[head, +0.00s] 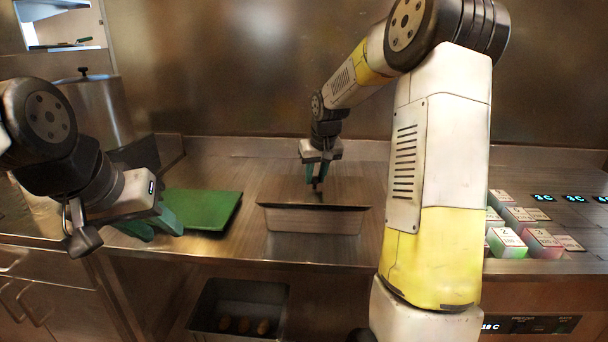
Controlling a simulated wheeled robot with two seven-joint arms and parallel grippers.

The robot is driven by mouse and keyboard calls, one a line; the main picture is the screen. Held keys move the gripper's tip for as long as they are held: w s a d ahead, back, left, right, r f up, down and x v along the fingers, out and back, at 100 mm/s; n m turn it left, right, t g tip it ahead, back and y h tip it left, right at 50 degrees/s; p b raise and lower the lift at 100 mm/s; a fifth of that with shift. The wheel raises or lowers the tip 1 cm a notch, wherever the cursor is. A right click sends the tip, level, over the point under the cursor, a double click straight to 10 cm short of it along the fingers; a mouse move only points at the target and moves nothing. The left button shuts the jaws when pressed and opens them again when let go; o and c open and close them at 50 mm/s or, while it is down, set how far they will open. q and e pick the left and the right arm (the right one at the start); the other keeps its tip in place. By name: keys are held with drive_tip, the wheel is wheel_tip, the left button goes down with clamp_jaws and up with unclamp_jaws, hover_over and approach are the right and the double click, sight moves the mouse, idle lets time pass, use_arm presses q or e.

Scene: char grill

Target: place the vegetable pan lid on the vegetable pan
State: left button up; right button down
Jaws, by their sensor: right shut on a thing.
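The vegetable pan (312,221) is a rectangular metal pan on the steel counter, in the middle of the head view. Its lid (285,190), a flat dark metal sheet with a small dark handle, lies over the pan's top and looks level. I cannot tell whether it touches the rim all round. My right gripper (317,180) points down above the lid and is shut on its handle. The pan's inside is hidden. My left gripper (155,225) is empty, with its fingers apart, at the counter's front left near the green board.
The green board (205,208) lies left of the pan. A tall metal pot (98,105) stands at the back left. Several small labelled boxes (505,240) are at the right. An open bin (238,290) with several brown items is below the counter.

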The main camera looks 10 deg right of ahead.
drive_tip(key=shift+f, duration=0.2)
drive_tip(key=c, duration=1.1)
unclamp_jaws()
drive_tip(key=shift+c, duration=0.2)
drive_tip(key=v, duration=1.3)
drive_tip(key=s+a+f+t+y, duration=0.1)
drive_tip(key=s+a, duration=0.1)
drive_tip(key=s, duration=1.2)
drive_tip(key=s+a, duration=0.3)
drive_tip(key=s, duration=1)
drive_tip(key=shift+s+a+f+m+t+y, duration=0.15)
drive_tip(key=shift+s+f+m+t+y, duration=0.15)
drive_tip(key=shift+s+f+t+y, duration=0.1)
drive_tip(key=shift+r, duration=0.1)
